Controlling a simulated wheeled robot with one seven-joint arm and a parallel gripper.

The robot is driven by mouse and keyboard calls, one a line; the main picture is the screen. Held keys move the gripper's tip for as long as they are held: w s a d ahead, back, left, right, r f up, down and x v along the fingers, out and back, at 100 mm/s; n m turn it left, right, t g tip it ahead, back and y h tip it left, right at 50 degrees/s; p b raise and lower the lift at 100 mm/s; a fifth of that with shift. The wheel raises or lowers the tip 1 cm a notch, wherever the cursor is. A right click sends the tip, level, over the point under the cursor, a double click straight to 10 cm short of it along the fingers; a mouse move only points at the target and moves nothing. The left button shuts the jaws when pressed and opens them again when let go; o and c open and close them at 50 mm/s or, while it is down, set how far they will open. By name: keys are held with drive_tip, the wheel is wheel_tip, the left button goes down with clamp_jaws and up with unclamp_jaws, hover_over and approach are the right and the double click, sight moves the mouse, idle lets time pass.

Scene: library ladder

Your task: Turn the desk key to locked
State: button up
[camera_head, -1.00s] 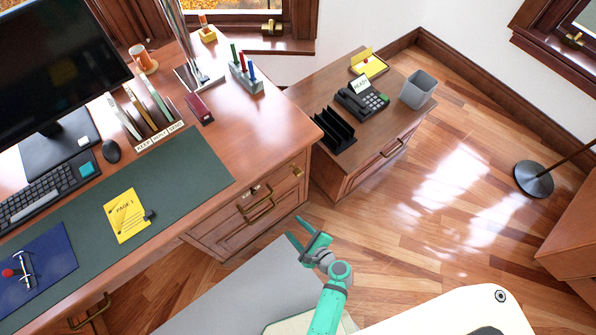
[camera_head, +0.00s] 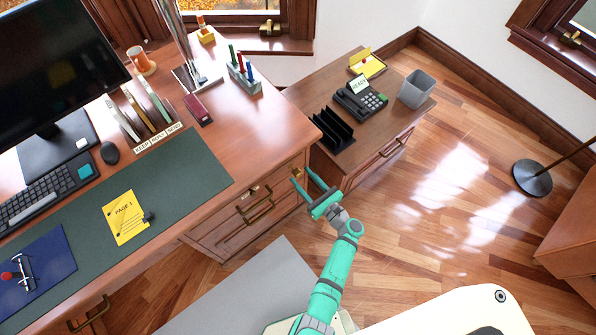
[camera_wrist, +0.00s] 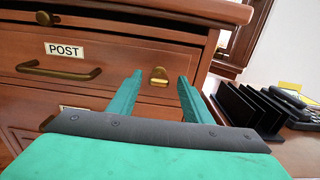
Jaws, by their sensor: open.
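The brass desk key (camera_head: 297,171) sits on the drawer front of the wooden desk, near its right corner. In the wrist view the key (camera_wrist: 158,76) stands out from the drawer face, right of the drawer handle and the POST label. Whether it is turned to locked is too small to tell. My gripper (camera_head: 302,175) is open in front of the drawer, its teal fingers pointing at the key. In the wrist view my gripper (camera_wrist: 160,79) has the key framed between its fingertips. I cannot tell whether either finger touches it.
A brass drawer handle (camera_head: 258,211) lies left of the key. The desk top (camera_wrist: 180,8) overhangs the drawer. A low cabinet (camera_head: 345,181) stands to the right, bearing a black file rack (camera_head: 333,131) and a phone (camera_head: 360,99).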

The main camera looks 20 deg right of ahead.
sight(297, 172)
drive_tip(key=shift+x, duration=1.8)
drive_tip(key=shift+a, duration=0.1)
drive_tip(key=shift+c, duration=0.6)
drive_tip(key=c, duration=0.9)
drive_tip(key=shift+c, duration=0.2)
